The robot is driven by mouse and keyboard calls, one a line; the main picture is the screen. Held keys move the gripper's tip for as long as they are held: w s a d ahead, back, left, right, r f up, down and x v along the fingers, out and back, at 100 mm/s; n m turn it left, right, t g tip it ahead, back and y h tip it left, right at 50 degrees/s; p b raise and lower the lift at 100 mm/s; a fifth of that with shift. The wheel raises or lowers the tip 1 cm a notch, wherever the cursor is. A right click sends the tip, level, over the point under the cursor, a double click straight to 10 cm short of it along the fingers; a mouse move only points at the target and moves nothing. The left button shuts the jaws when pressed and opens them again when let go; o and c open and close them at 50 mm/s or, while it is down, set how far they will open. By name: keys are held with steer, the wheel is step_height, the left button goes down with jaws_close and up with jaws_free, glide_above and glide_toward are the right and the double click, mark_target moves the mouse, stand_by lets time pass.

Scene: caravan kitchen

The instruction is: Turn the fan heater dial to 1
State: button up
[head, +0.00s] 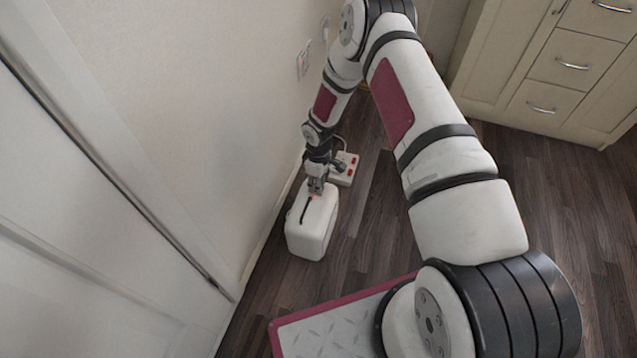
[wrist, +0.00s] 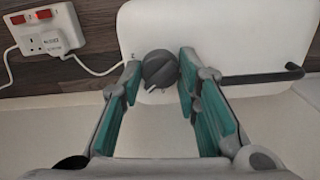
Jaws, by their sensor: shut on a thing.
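The fan heater (head: 312,226) is a white rounded box standing on the floor by the wall. Its white top (wrist: 215,35) fills the upper part of the wrist view, with a dark handle (wrist: 262,77) on the right. The round dark grey dial (wrist: 159,69) sits between the fingertips of my gripper (wrist: 158,72), which is shut on it. A pale pointer mark shows on the dial's lower left edge. The dial's number markings are too small to read. In the head view my gripper (head: 316,188) points down at the heater's far end and hides the dial.
A white socket strip (head: 344,168) with red switches lies on the floor just beyond the heater; it also shows in the wrist view (wrist: 45,35) with a plug and white cable. The wall (head: 190,110) is close on the left. Cream drawers (head: 570,70) stand at the back right. Floor between is clear.

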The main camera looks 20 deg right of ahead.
steer(key=shift+s+m, duration=0.1)
steer(key=shift+m, duration=0.6)
steer(key=o, duration=1.2)
steer(key=shift+f, duration=0.1)
steer(key=shift+r, duration=0.5)
step_height(320, 180, up, 11)
steer(key=shift+r, duration=0.1)
